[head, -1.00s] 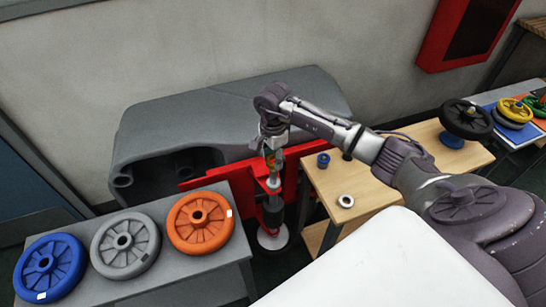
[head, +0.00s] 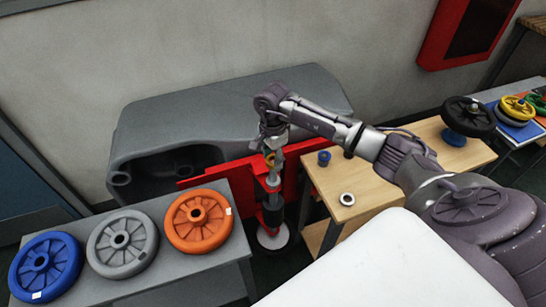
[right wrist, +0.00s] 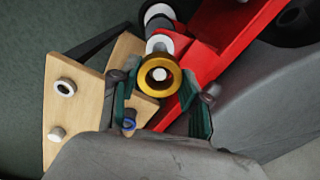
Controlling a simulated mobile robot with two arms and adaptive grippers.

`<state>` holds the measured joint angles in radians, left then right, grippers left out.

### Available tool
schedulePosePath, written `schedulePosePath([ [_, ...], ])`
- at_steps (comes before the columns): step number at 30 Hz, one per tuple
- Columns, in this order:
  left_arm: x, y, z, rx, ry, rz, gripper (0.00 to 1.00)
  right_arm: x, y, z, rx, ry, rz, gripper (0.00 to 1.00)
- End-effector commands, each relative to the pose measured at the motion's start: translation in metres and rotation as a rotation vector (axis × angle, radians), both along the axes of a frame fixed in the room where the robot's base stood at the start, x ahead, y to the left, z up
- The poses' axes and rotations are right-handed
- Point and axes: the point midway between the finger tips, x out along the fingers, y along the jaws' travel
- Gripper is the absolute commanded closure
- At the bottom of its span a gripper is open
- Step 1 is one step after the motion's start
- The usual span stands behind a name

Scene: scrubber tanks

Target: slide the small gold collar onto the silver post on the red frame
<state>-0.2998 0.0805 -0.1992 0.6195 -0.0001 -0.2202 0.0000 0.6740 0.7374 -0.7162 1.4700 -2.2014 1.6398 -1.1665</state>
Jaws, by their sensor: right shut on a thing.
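The gold collar (right wrist: 160,91) is held between the fingertips of my right gripper (right wrist: 158,70) in the right wrist view. In the head view the collar (head: 270,159) shows small under the right gripper (head: 271,150), at the upper part of the silver post (head: 273,180). The post stands upright on the red frame (head: 217,174). In the right wrist view a pale round end shows inside the collar's hole, roughly centred. I cannot tell whether the collar is around the post or just above it. My left gripper is out of view.
A wooden table (head: 376,187) to the right holds a white ring (head: 347,199) and a blue part (head: 324,158). A grey table at left bears blue, grey and orange wheels (head: 198,221). The large grey tank (head: 215,115) stands behind the frame.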

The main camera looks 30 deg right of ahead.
Motion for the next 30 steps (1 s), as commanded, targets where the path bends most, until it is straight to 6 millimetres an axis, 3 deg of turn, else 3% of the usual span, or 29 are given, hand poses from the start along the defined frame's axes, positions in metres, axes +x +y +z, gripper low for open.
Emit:
schedulePosePath([
  [30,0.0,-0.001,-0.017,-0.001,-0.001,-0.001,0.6,0.001,0.0,-0.017,0.001,-0.001,-0.001,0.95],
])
